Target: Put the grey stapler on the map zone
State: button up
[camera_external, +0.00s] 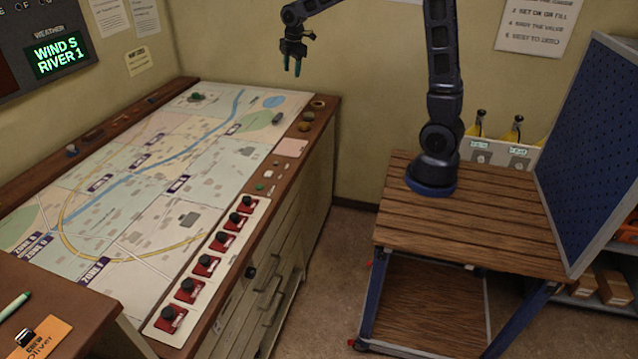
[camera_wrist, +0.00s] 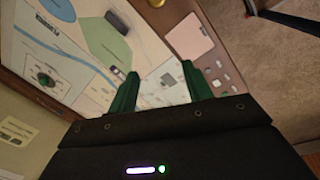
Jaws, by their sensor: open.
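My gripper (camera_external: 292,68) is open and empty, high above the far right part of the map table; its two green fingers also show in the wrist view (camera_wrist: 160,75). The map (camera_external: 150,180) lies flat on the table, with coloured areas, a blue river and dark zone labels. A small dark grey block (camera_external: 277,118), possibly the stapler, lies by the green patch at the map's far right edge. It also appears in the wrist view (camera_wrist: 118,22), up and left of the fingers, apart from them. I cannot tell which marked area is the map zone.
Several red switch units (camera_external: 207,264) line the console's right front edge. A pink pad (camera_external: 291,148) and small knobs (camera_external: 304,126) sit on the wooden rim. A green round piece (camera_external: 197,97) stands at the map's far edge. A blue pegboard (camera_external: 600,150) stands at the right.

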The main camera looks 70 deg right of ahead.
jog(key=s+a+r+m+t, duration=0.1)
jog(key=s+a+r+m, duration=0.25)
jog(key=s, duration=0.65)
jog(key=s+a+r+m+t, duration=0.1)
jog(key=s+a+r+m, duration=0.3)
jog(key=s, duration=0.5)
jog(key=s+a+f+m, duration=0.1)
jog(key=s+a+m, duration=0.1)
jog(key=s, duration=0.6)
jog(key=s+a+f+m+t, duration=0.1)
jog(key=s+a+f+m, duration=0.1)
jog(key=s, duration=0.7)
jog(key=shift+a+f+m+y, duration=0.3)
jog(key=shift+a+m+y, duration=0.1)
jog(key=shift+a, duration=0.15)
